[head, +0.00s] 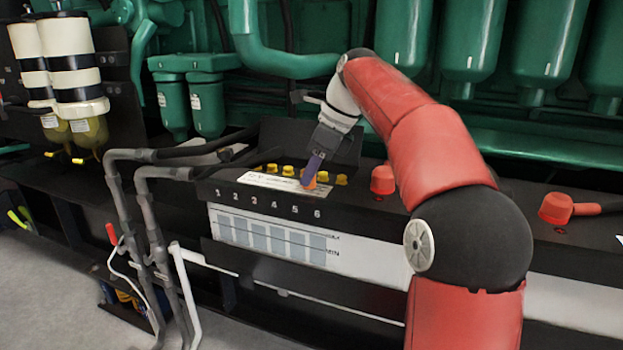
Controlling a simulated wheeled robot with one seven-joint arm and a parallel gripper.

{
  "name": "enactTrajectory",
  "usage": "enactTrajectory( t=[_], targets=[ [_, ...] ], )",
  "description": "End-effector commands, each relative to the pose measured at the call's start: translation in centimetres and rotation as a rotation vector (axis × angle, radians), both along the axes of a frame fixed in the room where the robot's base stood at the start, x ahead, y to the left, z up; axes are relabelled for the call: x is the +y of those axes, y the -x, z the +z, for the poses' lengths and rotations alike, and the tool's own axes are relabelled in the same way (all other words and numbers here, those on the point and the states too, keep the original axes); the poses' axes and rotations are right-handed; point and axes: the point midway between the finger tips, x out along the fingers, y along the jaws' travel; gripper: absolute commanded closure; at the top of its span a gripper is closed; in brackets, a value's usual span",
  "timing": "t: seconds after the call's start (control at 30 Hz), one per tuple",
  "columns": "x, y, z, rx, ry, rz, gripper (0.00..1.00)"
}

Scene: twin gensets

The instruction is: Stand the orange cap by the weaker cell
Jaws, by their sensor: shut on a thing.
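The orange cap (309,183) is between the fingertips of my gripper (313,169), low over the top of the black battery (236,190). My gripper points down and is shut on the cap. I cannot tell whether the cap touches the battery top. Several yellow cell caps (341,180) stand in a row on the battery, on both sides of my gripper; part of the row is hidden behind the fingers. The cells are numbered 1 to 6 along the front edge. A white label (262,181) lies on the top, its print too small to read.
A red terminal cover (383,180) stands right of the cell caps, close to my arm. Another red cover (555,208) with a cable is farther right. Grey pipes (150,215) rise in front at left. Green engine parts (290,62) stand behind the battery.

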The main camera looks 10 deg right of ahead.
Motion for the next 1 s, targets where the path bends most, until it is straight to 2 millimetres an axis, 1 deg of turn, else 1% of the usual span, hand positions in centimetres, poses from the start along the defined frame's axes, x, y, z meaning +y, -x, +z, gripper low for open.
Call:
enactTrajectory(
  t=[0.03, 0.33, 0.37, 0.5, 0.53, 0.83, 0.93, 1.0],
  targets=[
    [0.0, 0.0, -0.5, 0.000, 0.001, 0.000, 0.99],
    [0.0, 0.0, -0.5, 0.000, 0.000, 0.000, 0.99],
    [0.0, 0.0, -0.5, 0.000, 0.000, 0.001, 0.74],
    [0.0, 0.0, -0.5, 0.000, 0.000, 0.001, 0.56],
    [0.0, 0.0, -0.5, 0.000, 0.000, 0.001, 0.55],
    [0.0, 0.0, -0.2, -0.001, 0.000, 0.000, 0.55],
    [-0.4, 0.1, 0.8, -0.003, 0.000, -0.001, 0.55],
    [-0.8, 0.3, 2.0, -0.003, 0.000, -0.001, 0.55]
  ],
)
